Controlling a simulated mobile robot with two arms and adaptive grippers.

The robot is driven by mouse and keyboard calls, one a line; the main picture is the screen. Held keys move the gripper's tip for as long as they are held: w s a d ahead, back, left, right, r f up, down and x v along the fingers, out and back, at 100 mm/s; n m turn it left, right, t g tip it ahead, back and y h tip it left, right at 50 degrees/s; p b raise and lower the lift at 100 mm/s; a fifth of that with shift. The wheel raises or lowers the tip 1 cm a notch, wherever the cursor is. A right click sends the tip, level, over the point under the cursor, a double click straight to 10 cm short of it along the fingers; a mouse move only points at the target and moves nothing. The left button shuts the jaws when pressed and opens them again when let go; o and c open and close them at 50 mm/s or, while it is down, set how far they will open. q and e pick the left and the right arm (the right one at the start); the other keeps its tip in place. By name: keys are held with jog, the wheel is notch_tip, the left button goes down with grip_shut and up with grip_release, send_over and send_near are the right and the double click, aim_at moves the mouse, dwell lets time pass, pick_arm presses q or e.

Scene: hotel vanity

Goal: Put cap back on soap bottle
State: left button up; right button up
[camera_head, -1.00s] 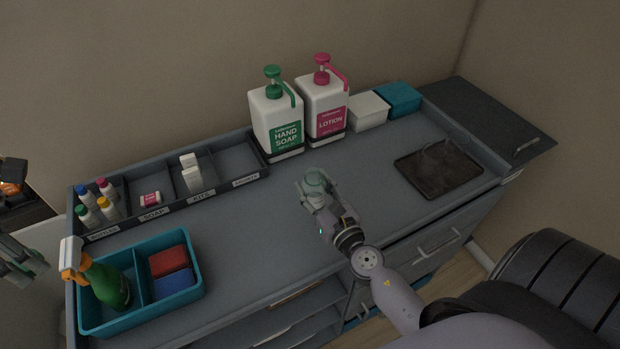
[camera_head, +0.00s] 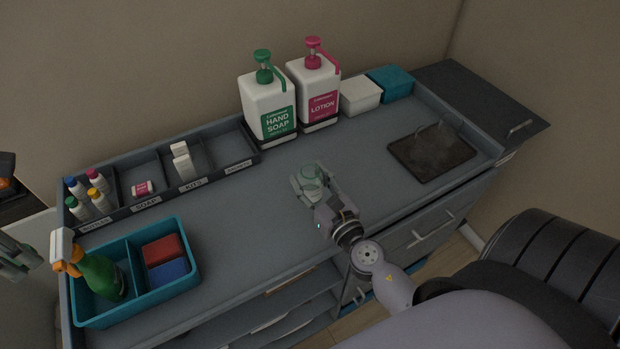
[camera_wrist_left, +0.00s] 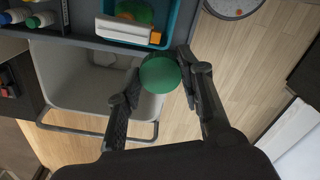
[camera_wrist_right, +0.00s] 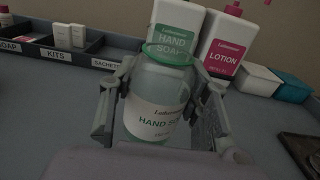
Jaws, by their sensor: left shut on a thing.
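A clear hand soap bottle (camera_wrist_right: 158,92) with a green rim and white label stands uncapped on the counter in the right wrist view. It also shows in the head view (camera_head: 311,178). My right gripper (camera_head: 309,184) has a finger on either side of the bottle; I cannot tell whether both press on it. The fingers flank it in the right wrist view too. My left gripper (camera_wrist_left: 161,82) is shut on a round green cap (camera_wrist_left: 161,76). In the head view it is at the left edge, left of the counter, its cap not clearly visible.
A teal caddy (camera_head: 180,295) with a spray bottle (camera_head: 100,275) stands at the front left. A divided tray (camera_head: 120,210) runs behind. Big soap (camera_head: 267,105) and lotion (camera_head: 316,92) pumps stand at the back.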

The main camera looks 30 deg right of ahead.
grip_shut()
dwell(0.3)
dwell(0.4)
